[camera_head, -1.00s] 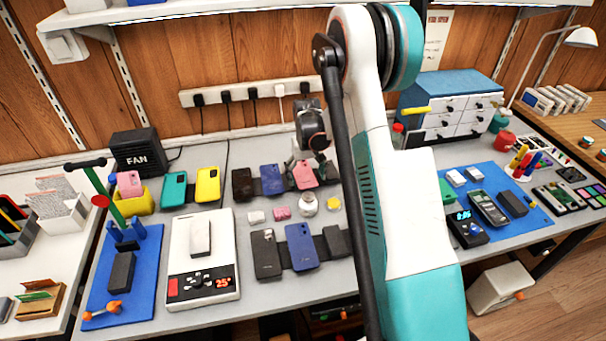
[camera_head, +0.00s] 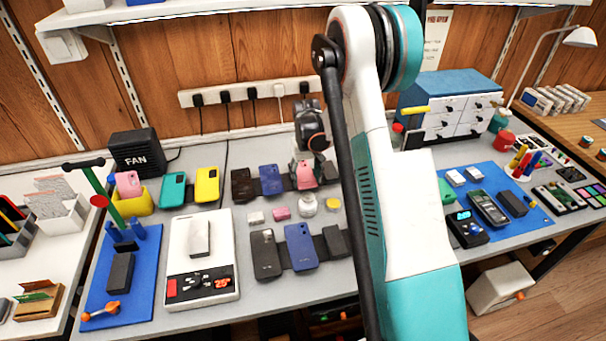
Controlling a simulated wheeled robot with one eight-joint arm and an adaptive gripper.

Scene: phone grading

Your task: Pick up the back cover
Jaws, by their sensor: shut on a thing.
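Several back covers lie in a row along the back of the grey bench: a dark brown one (camera_head: 242,185), a blue one (camera_head: 271,180) and a pink one (camera_head: 306,176). My gripper (camera_head: 309,164) is over the pink back cover, fingers pointing down, and is shut on it. The fingertips are small and partly hidden by my own wrist, so the exact grip is hard to see. I cannot tell whether the pink cover is clear of the dark strip under it. A teal cover (camera_head: 174,188) and a yellow cover (camera_head: 207,184) stand further left.
In front of the row are small pieces, a round jar (camera_head: 308,205) and several phones, including a blue one (camera_head: 301,247). A white heating pad (camera_head: 202,262) is at left. A power strip (camera_head: 252,92) runs along the wall behind. My arm hides the bench's middle right.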

